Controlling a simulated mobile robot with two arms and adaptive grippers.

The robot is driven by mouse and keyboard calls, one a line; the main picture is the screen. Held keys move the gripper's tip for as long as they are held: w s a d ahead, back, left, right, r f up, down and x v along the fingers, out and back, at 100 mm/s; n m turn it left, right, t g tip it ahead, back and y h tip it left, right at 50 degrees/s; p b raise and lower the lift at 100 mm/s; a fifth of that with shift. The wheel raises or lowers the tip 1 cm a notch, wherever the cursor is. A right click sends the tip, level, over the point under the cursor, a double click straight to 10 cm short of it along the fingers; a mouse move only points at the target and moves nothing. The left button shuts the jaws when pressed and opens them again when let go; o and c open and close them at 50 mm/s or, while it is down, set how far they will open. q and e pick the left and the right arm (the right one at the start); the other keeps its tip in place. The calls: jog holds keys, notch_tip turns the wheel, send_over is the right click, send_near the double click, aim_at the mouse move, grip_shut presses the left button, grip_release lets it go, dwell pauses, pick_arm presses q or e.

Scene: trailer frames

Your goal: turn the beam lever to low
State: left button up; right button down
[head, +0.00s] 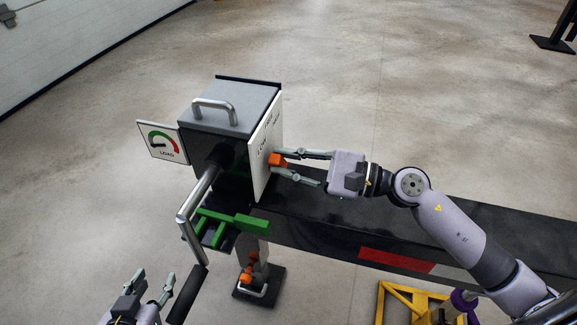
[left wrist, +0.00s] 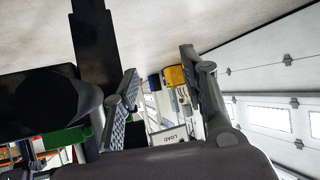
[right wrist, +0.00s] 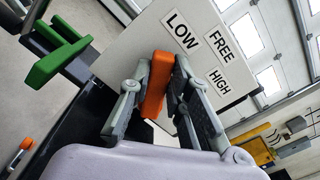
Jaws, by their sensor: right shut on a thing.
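The orange beam lever (head: 277,160) sticks out from the white label plate (head: 264,148) on the side of the grey box. The right wrist view shows the lever (right wrist: 156,84) close up, beside the plate's LOW, FREE and HIGH labels. I cannot tell exactly which label the lever is set at. My right gripper (head: 299,167) is shut on the lever, one finger on each side. My left gripper (head: 156,284) is open and empty at the lower left, near the crank's black grip (head: 188,295).
The grey box (head: 225,115) has a top handle and a LOAD dial (head: 160,141) on its left. A bent crank (head: 197,200) and green bars (head: 225,220) stand before it. A black beam (head: 340,222) runs right under my right arm. Open floor lies beyond.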

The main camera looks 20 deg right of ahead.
jog(key=shift+s+a+f+n+b, duration=0.15)
jog(key=shift+f+n+b, duration=0.2)
jog(key=shift+n+b, duration=0.35)
jog(key=shift+s+n+b, duration=0.1)
jog(key=shift+n+b, duration=0.2)
jog(key=shift+b, duration=0.35)
pick_arm(q)
jog(key=w+d+r+t+h, duration=0.1)
jog(key=w+r+t, duration=0.1)
jog(key=r+t, duration=0.2)
jog(key=w+d+r+t+h, duration=0.1)
jog(key=r+t, duration=0.4)
jog(key=r, duration=0.5)
jog(key=shift+w+d+r+h, duration=0.2)
jog(key=shift+w+d+h, duration=0.2)
jog(key=shift+d, duration=0.15)
pick_arm(e)
jog(key=c, duration=1.5)
grip_release()
jog(key=shift+s, duration=0.1)
jog(key=v, duration=1.2)
jog(key=shift+a, duration=0.1)
